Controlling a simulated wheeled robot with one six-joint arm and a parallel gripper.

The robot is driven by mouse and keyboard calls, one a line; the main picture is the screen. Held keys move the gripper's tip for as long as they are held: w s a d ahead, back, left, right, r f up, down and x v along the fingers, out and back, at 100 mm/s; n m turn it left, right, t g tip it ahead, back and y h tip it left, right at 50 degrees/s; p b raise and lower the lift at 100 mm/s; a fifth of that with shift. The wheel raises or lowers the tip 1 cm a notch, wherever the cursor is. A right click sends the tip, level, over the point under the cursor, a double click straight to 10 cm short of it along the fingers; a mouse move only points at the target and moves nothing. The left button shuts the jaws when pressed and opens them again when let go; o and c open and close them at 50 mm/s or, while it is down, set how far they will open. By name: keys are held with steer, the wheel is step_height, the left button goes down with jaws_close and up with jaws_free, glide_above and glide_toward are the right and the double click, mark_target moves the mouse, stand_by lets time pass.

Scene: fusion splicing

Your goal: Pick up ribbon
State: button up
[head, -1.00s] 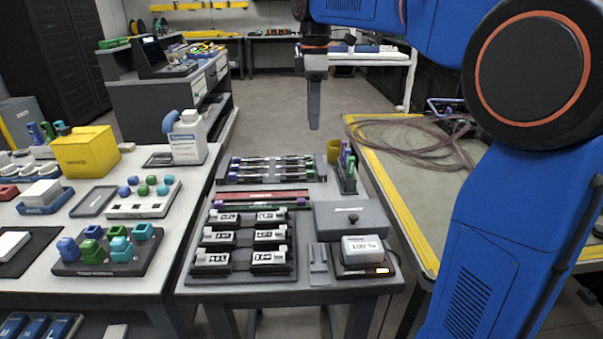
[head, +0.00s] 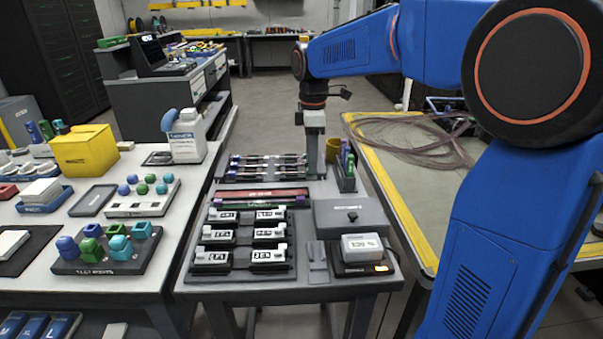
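No thing in the head view can be surely told as the ribbon. A long red strip (head: 258,193) lies across the middle of the grey bench, with a darker strip with purple ends (head: 252,204) just in front of it. Behind them a dark rack (head: 228,180) holds several thin rods or strands lying crosswise. My gripper (head: 313,173) points down at the right end of this rack. Its fingers overlap each other from this side, so its opening and any contact are hidden.
In front are several labelled black holders (head: 269,235), a grey box (head: 352,217) and a small display device (head: 362,249). Coiled cable (head: 412,135) lies on the right table.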

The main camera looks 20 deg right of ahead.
steer(key=shift+f, duration=0.9)
jaws_close()
steer(key=shift+r, duration=0.1)
step_height(320, 180, up, 10)
